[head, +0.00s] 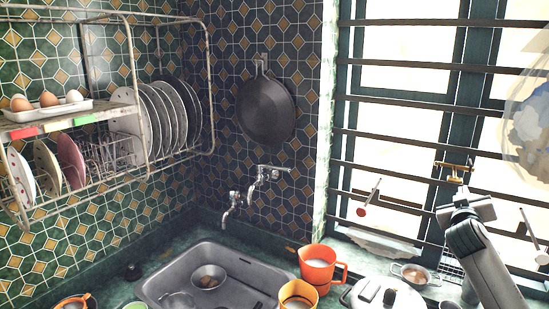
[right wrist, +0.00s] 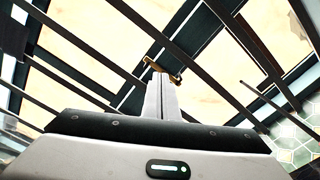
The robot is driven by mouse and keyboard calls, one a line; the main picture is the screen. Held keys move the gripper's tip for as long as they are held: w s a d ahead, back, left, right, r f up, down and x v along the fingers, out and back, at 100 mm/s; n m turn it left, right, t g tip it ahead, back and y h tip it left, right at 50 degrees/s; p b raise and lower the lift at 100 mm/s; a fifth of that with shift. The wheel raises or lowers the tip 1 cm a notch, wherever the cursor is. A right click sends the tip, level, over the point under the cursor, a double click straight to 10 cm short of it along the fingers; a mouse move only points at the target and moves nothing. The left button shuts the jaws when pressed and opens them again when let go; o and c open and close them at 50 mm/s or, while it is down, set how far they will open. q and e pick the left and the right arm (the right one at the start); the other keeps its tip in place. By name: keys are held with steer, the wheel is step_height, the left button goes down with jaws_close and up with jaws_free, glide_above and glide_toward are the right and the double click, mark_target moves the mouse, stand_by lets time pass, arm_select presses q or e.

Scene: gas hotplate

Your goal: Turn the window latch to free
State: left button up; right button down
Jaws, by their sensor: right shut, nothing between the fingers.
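The window latch (head: 455,168) is a small brass piece on the dark green window frame, behind the horizontal bars. My right gripper (head: 460,186) reaches up from the lower right, just below the latch. It is shut and empty. In the right wrist view the closed fingers (right wrist: 160,98) point up at the brass latch (right wrist: 163,70), which shows just past their tips as a slanted bar. The tips partly hide it, and I cannot tell whether they touch it. My left gripper is not in view.
Dark horizontal bars (head: 400,106) cross the window close to my right gripper. Utensils with red ends (head: 362,211) hang by the bars. Orange cups (head: 318,266), a lidded pot (head: 400,297) and a small pan (head: 412,275) crowd the counter below, beside the sink (head: 185,258).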

steer(key=shift+w+a+r, duration=0.1)
steer(key=shift+a+r, duration=0.05)
steer(key=shift+r, duration=0.05)
stand_by(0.6)
steer(key=shift+w+a+f, duration=0.1)
steer(key=shift+a+f, duration=0.1)
steer(key=shift+w+a+f, duration=0.35)
steer(key=shift+a+f, duration=0.05)
steer(key=shift+a, duration=0.2)
steer(key=shift+w+a, duration=0.15)
steer(key=shift+a, duration=0.05)
stand_by(0.4)
steer(key=shift+f, duration=0.15)
stand_by(0.3)
steer(key=shift+f+b, duration=0.3)
steer(key=shift+b, duration=0.15)
